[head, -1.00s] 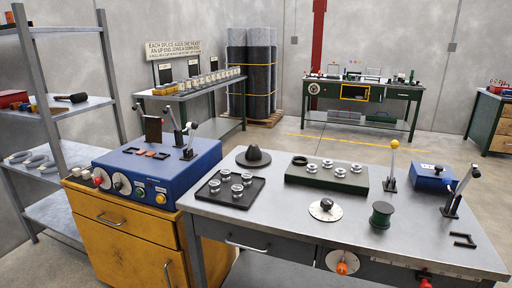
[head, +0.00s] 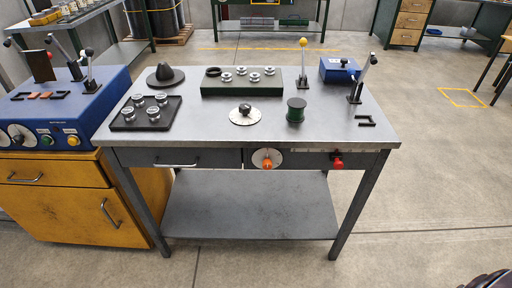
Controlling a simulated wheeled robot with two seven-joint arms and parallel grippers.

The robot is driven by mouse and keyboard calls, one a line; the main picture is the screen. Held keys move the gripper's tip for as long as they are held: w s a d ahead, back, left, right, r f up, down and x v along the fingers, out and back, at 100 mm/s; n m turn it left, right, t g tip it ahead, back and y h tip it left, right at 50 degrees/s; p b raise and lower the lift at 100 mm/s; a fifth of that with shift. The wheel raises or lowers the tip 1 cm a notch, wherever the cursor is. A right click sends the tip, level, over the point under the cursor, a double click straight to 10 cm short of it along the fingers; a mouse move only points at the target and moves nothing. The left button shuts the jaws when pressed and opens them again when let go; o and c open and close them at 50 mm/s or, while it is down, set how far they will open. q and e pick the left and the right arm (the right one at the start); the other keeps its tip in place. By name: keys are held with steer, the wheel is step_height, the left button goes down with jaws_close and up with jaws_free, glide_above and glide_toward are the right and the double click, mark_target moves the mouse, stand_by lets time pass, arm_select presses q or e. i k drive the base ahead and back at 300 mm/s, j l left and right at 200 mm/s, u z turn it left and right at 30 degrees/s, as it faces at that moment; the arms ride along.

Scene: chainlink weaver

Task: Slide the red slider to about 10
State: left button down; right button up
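The red slider (head: 337,161) is on the front face of the grey workbench (head: 220,133), right of the orange-knobbed dial. It sits on a pale strip (head: 310,151) along the front edge, whose marks are too small to read. Neither of my grippers is in view. A dark rounded shape cuts into the bottom right corner, and I cannot tell what it is.
A dial with an orange knob (head: 267,160) is left of the slider. A drawer handle (head: 176,165) is further left. Levers (head: 357,83) and a green spool (head: 296,110) stand on the bench top. The floor in front is clear.

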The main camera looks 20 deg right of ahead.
mark_target(337, 158)
steer(key=z, duration=1.3)
